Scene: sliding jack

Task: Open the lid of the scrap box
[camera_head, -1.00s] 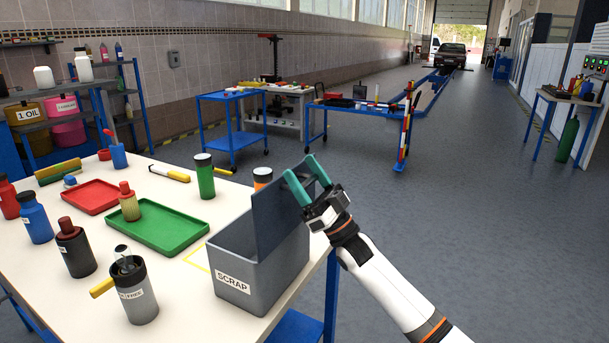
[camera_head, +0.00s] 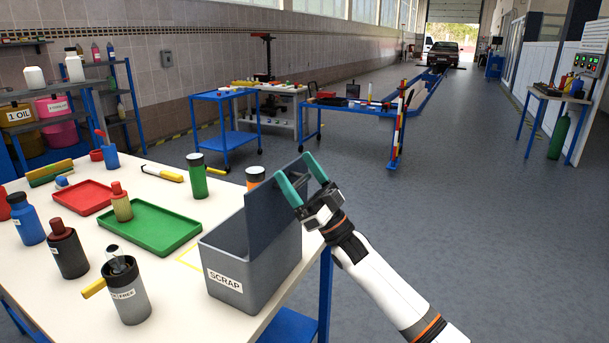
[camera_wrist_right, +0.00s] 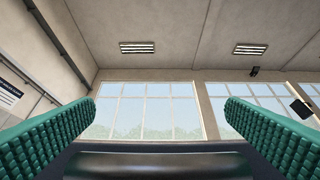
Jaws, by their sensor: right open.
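The grey scrap box (camera_head: 235,277), with a white SCRAP label, stands at the right edge of the workbench in the head view. Its dark grey lid (camera_head: 274,207) stands up steeply on the box's right side, and the box's top opening shows. My right gripper (camera_head: 299,172) is at the upper right edge of the lid, its teal fingers spread apart. Whether it touches the lid is unclear. In the right wrist view the two ribbed teal fingers (camera_wrist_right: 160,125) are wide apart with nothing gripped between them. My left gripper is not in view.
Several other bottles stand to the left. Open floor lies right of the bench.

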